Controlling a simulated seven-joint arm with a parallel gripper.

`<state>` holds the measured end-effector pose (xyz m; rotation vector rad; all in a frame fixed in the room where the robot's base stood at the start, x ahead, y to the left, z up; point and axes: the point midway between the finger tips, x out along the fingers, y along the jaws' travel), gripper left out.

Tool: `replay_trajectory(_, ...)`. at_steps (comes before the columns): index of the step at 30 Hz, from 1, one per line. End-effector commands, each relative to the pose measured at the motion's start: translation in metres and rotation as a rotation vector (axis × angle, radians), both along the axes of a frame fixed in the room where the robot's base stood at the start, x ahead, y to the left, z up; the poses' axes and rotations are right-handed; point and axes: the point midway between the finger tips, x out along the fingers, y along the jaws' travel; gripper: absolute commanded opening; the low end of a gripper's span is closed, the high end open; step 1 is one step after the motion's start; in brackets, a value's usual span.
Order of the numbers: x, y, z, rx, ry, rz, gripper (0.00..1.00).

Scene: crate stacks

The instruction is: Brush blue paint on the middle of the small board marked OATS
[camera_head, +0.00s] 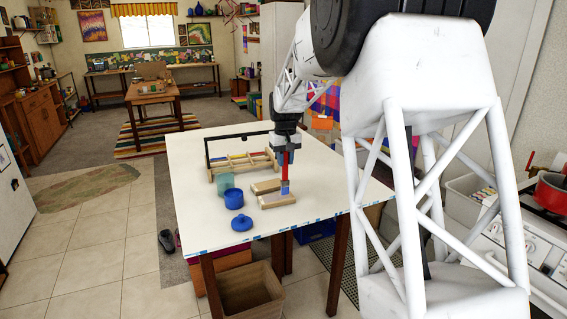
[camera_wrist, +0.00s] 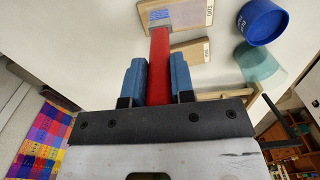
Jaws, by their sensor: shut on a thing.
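My gripper (camera_head: 285,143) is shut on the red handle of a brush (camera_head: 285,162), held upright over the table. In the wrist view the blue fingers of my gripper (camera_wrist: 157,72) flank the red brush (camera_wrist: 160,50). Its bluish tip is at a small wooden board (camera_head: 279,202), the nearer of two; I cannot tell whether it touches. That board (camera_wrist: 193,14) shows a blue-grey patch by the tip. The other board (camera_head: 266,187) lies just behind. Both carry labels too small to read surely. A blue pot (camera_head: 234,199) stands open left of the boards.
A blue lid (camera_head: 242,223) lies near the table's front edge. A teal jar (camera_head: 224,183) stands behind the pot. The white table (camera_head: 200,225) is clear at front left.

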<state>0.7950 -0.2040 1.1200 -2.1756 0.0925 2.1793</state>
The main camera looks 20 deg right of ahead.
Motion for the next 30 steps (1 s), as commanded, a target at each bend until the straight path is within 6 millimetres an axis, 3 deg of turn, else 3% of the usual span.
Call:
replay_trajectory(18, 0.001, 0.0, 0.056, -0.001, -0.003, 0.0, 0.0)
replay_trajectory(30, 0.0, 0.0, 0.062, 0.0, -0.002, 0.0, 0.0)
